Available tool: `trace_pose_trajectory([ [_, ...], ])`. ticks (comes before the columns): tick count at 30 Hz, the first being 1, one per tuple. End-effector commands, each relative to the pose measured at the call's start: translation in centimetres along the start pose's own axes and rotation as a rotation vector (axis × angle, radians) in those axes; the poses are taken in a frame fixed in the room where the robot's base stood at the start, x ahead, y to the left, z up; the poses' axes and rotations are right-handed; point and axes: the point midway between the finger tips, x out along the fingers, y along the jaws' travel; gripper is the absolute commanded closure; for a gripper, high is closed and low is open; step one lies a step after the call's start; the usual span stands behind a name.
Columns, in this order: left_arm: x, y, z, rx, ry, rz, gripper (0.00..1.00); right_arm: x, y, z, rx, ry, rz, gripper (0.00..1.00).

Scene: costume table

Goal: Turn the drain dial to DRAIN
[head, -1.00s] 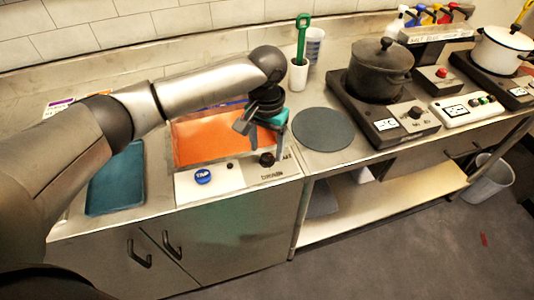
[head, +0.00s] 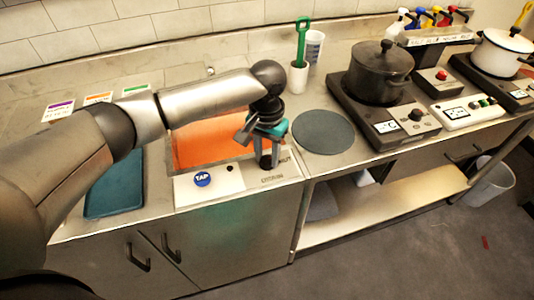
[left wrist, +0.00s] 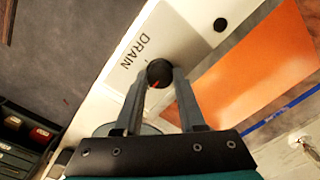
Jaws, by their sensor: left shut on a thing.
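The drain dial (left wrist: 158,73) is a black round knob with a red mark, on the steel panel beside the printed word DRAIN (left wrist: 133,51). My left gripper (left wrist: 160,84) is shut on the dial, with a finger on each side of it. The red mark does not point straight at the word DRAIN. My right gripper is not in view.
The sink of orange liquid (head: 205,145) lies behind the panel. A blue TAP button (head: 202,179) and a small black knob (head: 230,169) sit to the left. A round grey mat (head: 323,130) and a burner with a dark pot (head: 379,72) stand to the right.

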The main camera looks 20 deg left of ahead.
Motion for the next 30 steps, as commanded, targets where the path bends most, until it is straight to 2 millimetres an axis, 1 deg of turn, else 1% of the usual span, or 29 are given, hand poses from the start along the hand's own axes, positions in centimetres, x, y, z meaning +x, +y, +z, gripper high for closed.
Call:
trace_pose_trajectory([
  [1,0.0,0.0,0.0,0.0,0.0,0.0,0.89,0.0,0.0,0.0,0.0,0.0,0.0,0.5],
  [4,0.0,0.0,0.0,0.0,0.0,0.0,1.0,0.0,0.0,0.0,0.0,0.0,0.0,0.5],
  [11,0.0,0.0,0.0,0.001,0.0,0.0,1.0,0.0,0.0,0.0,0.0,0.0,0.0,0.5],
  [17,-0.2,0.0,0.0,0.031,0.0,0.0,1.0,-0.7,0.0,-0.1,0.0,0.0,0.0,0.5],
  [23,-0.4,0.0,0.1,0.13,-0.003,0.0,1.0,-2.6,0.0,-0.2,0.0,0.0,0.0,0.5],
  [30,-0.5,0.0,0.0,0.334,-0.002,0.002,1.0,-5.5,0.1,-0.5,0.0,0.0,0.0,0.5],
])
